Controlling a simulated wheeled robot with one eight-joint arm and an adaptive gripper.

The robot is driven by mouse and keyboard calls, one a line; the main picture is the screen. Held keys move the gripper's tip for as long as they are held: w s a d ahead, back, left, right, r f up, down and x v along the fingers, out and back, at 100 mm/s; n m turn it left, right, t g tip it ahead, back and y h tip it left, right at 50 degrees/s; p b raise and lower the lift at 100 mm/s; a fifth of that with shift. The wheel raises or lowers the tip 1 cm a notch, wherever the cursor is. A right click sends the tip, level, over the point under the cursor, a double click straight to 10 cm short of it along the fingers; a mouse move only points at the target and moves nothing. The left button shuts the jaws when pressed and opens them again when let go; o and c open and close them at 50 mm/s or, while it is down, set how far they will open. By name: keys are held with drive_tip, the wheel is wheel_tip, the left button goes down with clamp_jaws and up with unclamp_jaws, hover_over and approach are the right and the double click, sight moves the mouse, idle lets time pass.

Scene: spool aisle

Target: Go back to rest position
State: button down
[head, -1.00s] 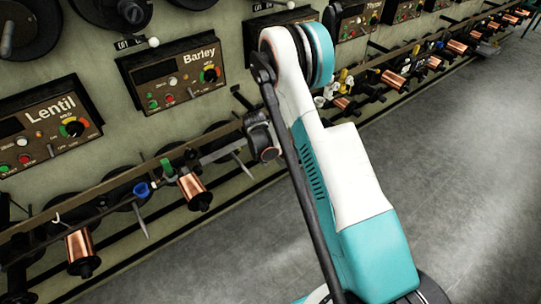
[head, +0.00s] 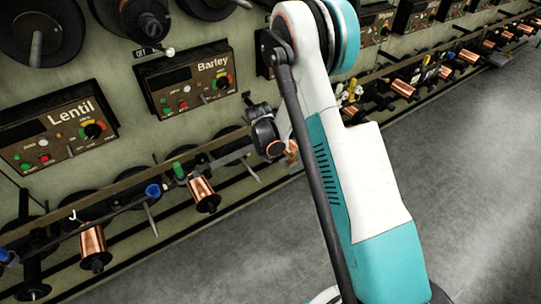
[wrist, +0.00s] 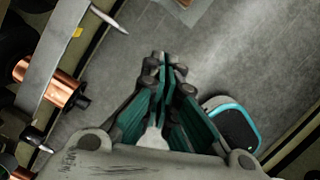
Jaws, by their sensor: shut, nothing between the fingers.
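My gripper (wrist: 165,72) shows in the wrist view, its dark and teal fingers together at the tips with nothing between them. It hangs over bare grey floor, beside the spool rail at the left. In the head view my white and teal arm rises through the middle right and folds at the top. The fingertips cannot be made out there.
The wall carries control boxes labelled Lentil (head: 59,134) and Barley (head: 189,82). Below them runs a rail with copper spools (head: 202,188), one of which shows close to my gripper's left in the wrist view (wrist: 62,90). The floor (head: 460,180) at the right is clear.

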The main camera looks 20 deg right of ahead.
drive_tip(key=s+a+r+m+t, duration=0.1)
drive_tip(key=s+r+m, duration=0.25)
drive_tip(key=r, duration=0.55)
drive_tip(key=s+r+m+t+y, duration=0.1)
drive_tip(key=s+r+m, duration=0.25)
drive_tip(key=r, duration=0.55)
drive_tip(key=s+a+r+m, duration=0.1)
drive_tip(key=s+r+m, duration=0.3)
drive_tip(key=r, duration=0.5)
drive_tip(key=s+r+m+t, duration=0.1)
drive_tip(key=s+r+m, duration=0.1)
drive_tip(key=s+m, duration=0.3)
drive_tip(key=s+a+r+m+t, duration=0.1)
drive_tip(key=s+r+m, duration=0.2)
drive_tip(key=s, duration=0.5)
drive_tip(key=s+a+r+m+t+y, duration=0.1)
drive_tip(key=s+r+m, duration=0.1)
drive_tip(key=s+m, duration=0.4)
drive_tip(key=shift+s+a+r+m, duration=0.15)
drive_tip(key=shift+s+r+m, duration=0.1)
drive_tip(key=shift+r+m, duration=0.05)
